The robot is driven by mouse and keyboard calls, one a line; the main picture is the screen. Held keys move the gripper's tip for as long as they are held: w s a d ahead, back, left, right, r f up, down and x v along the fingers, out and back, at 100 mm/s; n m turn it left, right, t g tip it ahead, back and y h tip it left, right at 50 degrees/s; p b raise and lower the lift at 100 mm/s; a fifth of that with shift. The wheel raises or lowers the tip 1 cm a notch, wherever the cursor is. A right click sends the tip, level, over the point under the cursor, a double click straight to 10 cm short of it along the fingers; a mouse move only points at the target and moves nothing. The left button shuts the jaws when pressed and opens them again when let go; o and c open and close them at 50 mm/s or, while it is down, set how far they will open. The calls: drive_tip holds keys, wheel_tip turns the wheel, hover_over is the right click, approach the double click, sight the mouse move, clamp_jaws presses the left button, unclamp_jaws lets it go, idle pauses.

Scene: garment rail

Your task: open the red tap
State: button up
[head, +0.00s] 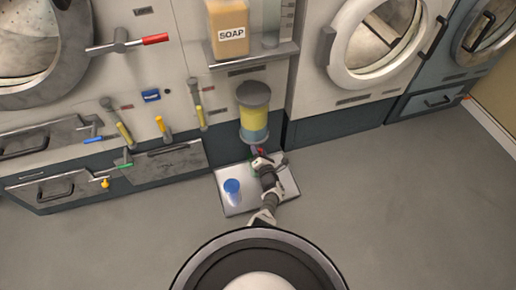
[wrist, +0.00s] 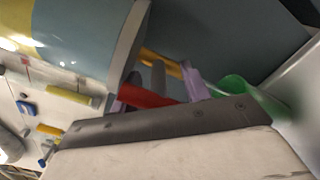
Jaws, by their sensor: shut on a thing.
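The red tap (head: 261,151) is low at the front of a tank (head: 253,113) with yellow and blue-grey parts, and mostly hidden by my gripper in the head view. In the wrist view its red handle (wrist: 145,96) lies between two pale purple fingers. My gripper (wrist: 156,94) is shut on this handle; it also shows in the head view (head: 262,160), just below the tank. The far part of the tap is hidden, so how far it is turned cannot be told.
A blue cup (head: 232,187) stands on a grey tray (head: 234,205) below the tank. A green thing (wrist: 245,92) is close beside my gripper. A red-handled lever (head: 155,39) and several coloured handles are on the panel at left. Open floor lies right.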

drive_tip(key=shift+o, duration=0.5)
drive_tip(key=shift+w+r+m, duration=0.1)
drive_tip(key=shift+r+m, duration=0.1)
drive_tip(key=shift+m, duration=0.2)
